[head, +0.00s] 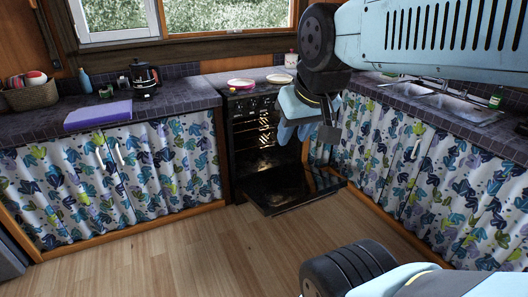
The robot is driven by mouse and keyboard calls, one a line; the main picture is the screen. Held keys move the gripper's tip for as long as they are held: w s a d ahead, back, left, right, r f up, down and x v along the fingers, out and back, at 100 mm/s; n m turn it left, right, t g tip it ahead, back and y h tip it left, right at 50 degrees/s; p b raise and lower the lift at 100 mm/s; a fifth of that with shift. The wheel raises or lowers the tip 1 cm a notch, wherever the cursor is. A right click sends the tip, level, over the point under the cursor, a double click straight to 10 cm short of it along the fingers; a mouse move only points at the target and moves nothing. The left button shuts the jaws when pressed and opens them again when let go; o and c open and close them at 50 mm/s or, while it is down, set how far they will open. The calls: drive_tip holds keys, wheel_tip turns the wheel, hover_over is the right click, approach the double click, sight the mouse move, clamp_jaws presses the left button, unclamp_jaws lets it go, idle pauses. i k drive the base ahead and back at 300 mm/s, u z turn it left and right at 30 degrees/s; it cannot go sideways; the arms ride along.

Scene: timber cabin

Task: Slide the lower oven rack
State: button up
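The black oven (241,130) stands in the corner between the two counters, with a lit interior. Its door (290,190) is folded down open, low over the floor. Thin, bright rack bars (265,139) show inside at the right; they are too small to tell the lower rack clearly from the others. My gripper (308,132) hangs in front of the oven's right side, above the open door, pointing down. It covers part of the oven opening. Its fingers are small and partly merged with the hand, so I cannot tell their opening or any contact with a rack.
Plates (241,84) sit on top of the oven. Curtained counters run left (110,180) and right (400,160). The right one comes close to the door's right edge. A purple board (98,115) and a coffee pot (144,76) are on the left counter. The wooden floor (200,250) is clear.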

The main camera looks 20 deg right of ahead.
sight(255, 133)
drive_tip(key=u, duration=0.05)
drive_tip(key=k, duration=0.35)
drive_tip(key=z, duration=0.55)
drive_tip(key=i, duration=2)
drive_tip(key=u, duration=0.1)
